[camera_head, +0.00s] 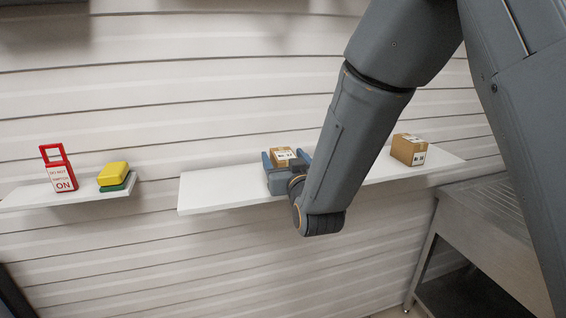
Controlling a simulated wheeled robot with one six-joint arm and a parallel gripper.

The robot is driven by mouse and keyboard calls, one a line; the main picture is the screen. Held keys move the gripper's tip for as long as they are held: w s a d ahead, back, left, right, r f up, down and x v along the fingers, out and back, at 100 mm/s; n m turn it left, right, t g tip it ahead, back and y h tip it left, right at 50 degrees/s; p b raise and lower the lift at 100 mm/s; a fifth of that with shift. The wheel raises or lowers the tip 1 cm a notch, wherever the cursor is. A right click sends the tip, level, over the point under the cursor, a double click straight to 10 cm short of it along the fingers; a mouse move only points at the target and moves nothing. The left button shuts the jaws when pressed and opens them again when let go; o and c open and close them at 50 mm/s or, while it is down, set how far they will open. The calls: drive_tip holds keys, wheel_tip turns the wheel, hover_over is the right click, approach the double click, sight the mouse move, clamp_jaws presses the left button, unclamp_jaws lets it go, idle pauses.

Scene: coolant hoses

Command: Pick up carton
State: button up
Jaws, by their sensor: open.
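A small brown carton (281,156) with a white label sits on the long white shelf (215,192), partly hidden by my gripper. My gripper (286,160) is open, its two blue-grey fingers on the left and right sides of this carton. I cannot tell whether the fingers touch it. A second brown carton (409,149) with white labels sits on the same shelf, further right and clear of the gripper. My arm hides the shelf between the two cartons.
A metal table (483,225) stands at the lower right. The wall has white horizontal panels. The long shelf's left end is bare.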

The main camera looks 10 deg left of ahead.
sight(284, 154)
drive_tip(key=shift+w+a, duration=0.1)
drive_tip(key=shift+w, duration=0.2)
drive_tip(key=shift+c, duration=0.2)
drive_tip(key=c, duration=1.2)
wheel_tip(284, 154, up, 10)
drive_tip(key=b, duration=0.2)
drive_tip(key=shift+b, duration=0.4)
